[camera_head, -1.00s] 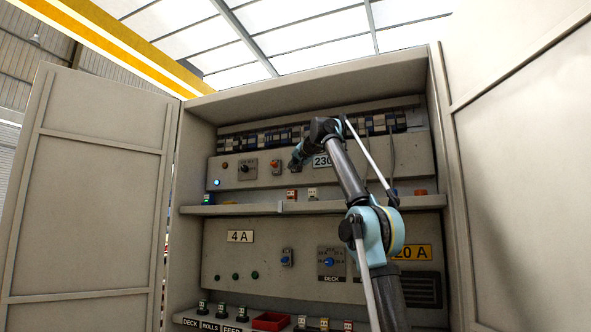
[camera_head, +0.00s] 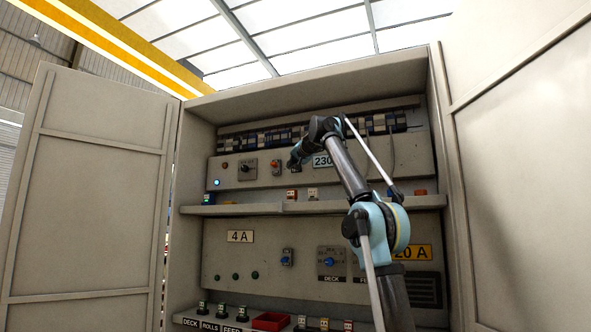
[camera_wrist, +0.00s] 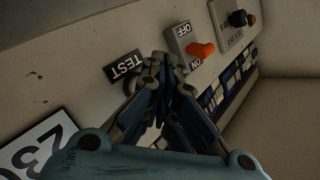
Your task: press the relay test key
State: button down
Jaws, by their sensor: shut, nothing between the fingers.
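The black TEST label (camera_wrist: 126,66) is on the upper grey panel (camera_head: 225,172) of the cabinet and reads upside down in the wrist view. My gripper (camera_wrist: 166,76) is shut and empty, its fingertips close to the panel beside this label. In the head view my gripper (camera_head: 292,165) is at the upper panel, just right of the orange-red switch. I cannot tell whether the fingertips touch anything.
An orange ON/OFF switch (camera_wrist: 200,50) sits close beside my fingers; it also shows in the head view (camera_head: 276,167). A black knob (camera_wrist: 238,18) lies beyond it. A shelf (camera_head: 240,209) runs below the panel, and open cabinet doors (camera_head: 85,200) flank it.

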jog(key=s, duration=0.1)
jog(key=s+a, duration=0.1)
jog(key=s, duration=0.2)
jog(key=shift+s+a, duration=0.35)
jog(key=shift+s, duration=0.1)
dwell(1.0)
